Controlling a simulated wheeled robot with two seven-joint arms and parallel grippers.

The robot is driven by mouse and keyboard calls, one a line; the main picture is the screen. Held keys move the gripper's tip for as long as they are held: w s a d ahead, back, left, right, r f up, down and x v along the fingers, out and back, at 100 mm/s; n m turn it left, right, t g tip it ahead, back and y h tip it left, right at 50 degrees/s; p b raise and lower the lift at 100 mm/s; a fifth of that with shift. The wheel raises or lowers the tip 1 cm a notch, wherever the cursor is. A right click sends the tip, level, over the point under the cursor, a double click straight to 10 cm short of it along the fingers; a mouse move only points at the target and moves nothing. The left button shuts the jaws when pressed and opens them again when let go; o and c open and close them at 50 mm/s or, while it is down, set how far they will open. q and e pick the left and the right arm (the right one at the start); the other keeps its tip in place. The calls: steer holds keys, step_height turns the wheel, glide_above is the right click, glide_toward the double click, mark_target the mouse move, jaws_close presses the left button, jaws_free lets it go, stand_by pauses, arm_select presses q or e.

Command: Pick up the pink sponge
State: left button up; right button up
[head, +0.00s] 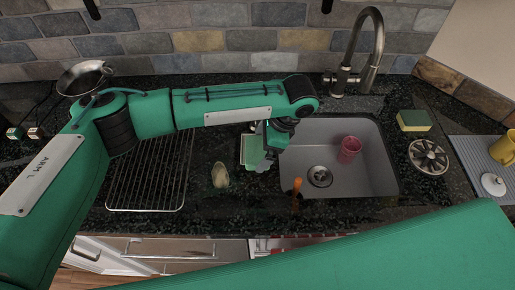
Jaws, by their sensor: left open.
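I cannot make out a pink sponge in the head view. The one clear sponge is yellow and green (414,120), on the counter right of the sink. A pink-red cup (349,149) stands in the grey sink (372,172). My left gripper (266,162) points down at the sink's left edge, open. It is beside a pale green and white item (250,150) on the counter, which it partly hides; I cannot tell whether they touch. My right gripper is out of view.
A wire rack (150,185) lies at left, with a pale oval item (220,175) beside it. An orange-handled item (297,190) is at the sink's front edge. The faucet (342,80) rises behind. A round metal piece (428,157) and yellow mug (503,148) are at right.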

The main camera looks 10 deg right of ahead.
arm_select(q)
steer(key=shift+x, duration=0.8)
steer(key=c, duration=0.9)
steer(key=shift+o, duration=0.2)
steer(key=shift+r, duration=0.1)
